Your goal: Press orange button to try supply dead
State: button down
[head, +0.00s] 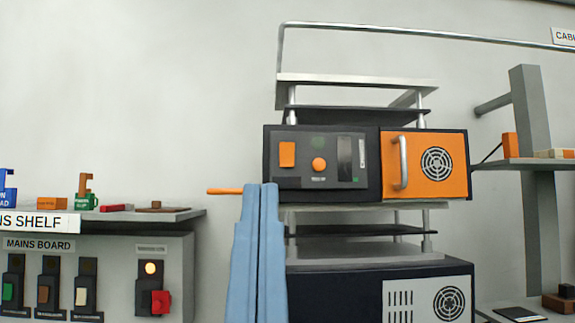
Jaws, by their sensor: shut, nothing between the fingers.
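A dark unit (375,166) in the rack carries a grey control panel (303,178) on its left half. A round orange button (319,164) sits mid-panel with a small label under it, too small to read surely. An orange rectangular piece (287,154) is to its left. A dark narrow window (345,158) is to its right. My gripper (261,186), light blue, points up with its two fingers together and empty. Its tips appear left of and lower than the round button, apart from it in the picture; the depth gap is unclear.
An orange rod (225,191) sticks out left of my gripper, its right end hidden. An orange door (425,165) with a metal handle (403,162) is at right. A mains board (90,270) with switches and a red lever (160,302) is at left, under a shelf.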

aim_at(318, 164)
jog(key=i+l+u, duration=0.55)
jog(key=i+l, duration=0.15)
